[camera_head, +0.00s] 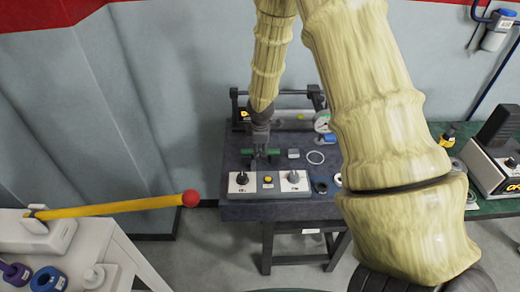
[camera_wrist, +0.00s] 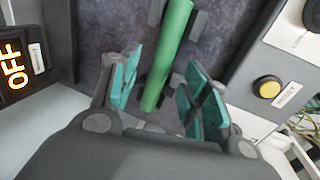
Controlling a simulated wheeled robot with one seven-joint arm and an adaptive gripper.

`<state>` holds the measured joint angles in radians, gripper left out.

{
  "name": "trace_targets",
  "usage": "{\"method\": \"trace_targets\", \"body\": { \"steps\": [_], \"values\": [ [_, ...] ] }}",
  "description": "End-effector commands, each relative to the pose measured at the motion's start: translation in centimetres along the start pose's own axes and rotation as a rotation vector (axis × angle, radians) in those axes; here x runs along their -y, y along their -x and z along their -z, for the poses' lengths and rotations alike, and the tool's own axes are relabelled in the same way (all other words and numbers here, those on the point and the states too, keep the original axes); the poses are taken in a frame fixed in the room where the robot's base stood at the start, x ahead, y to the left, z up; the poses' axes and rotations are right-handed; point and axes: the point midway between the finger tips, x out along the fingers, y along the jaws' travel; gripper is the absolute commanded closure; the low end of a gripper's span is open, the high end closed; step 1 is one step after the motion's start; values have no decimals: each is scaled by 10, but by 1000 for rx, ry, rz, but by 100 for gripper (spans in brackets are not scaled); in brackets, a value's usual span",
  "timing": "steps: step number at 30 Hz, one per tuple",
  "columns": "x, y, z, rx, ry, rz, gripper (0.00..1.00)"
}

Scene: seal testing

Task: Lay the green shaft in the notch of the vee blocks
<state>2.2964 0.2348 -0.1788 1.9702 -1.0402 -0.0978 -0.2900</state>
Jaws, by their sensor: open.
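The green shaft (camera_wrist: 168,60) lies lengthwise between my gripper's (camera_wrist: 162,85) two open fingers in the wrist view, with a gap on each side. Its far end runs out of the top of that picture. Dark grey block pieces (camera_wrist: 198,24) flank the shaft and look like parts of the vee blocks; I cannot tell whether the shaft rests in their notch. In the head view, the green shaft (camera_head: 274,152) shows on both sides of my gripper (camera_head: 261,148), which points down over the dark bench and hides the shaft's middle.
A control box (camera_head: 268,184) with a yellow button and knobs stands at the bench's (camera_head: 235,211) front edge. A red-tipped yellow rod (camera_head: 120,206) juts from the left table.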

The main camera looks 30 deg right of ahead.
Motion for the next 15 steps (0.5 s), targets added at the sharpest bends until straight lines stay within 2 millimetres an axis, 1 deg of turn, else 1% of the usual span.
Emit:
{"method": "trace_targets", "body": {
  "steps": [1,3,15],
  "values": [
    [-1,8,0,-2,-1,-2,54],
    [-1,18,1,-3,-3,-3,54],
    [-1,70,0,-3,-3,-1,54]
  ]
}}
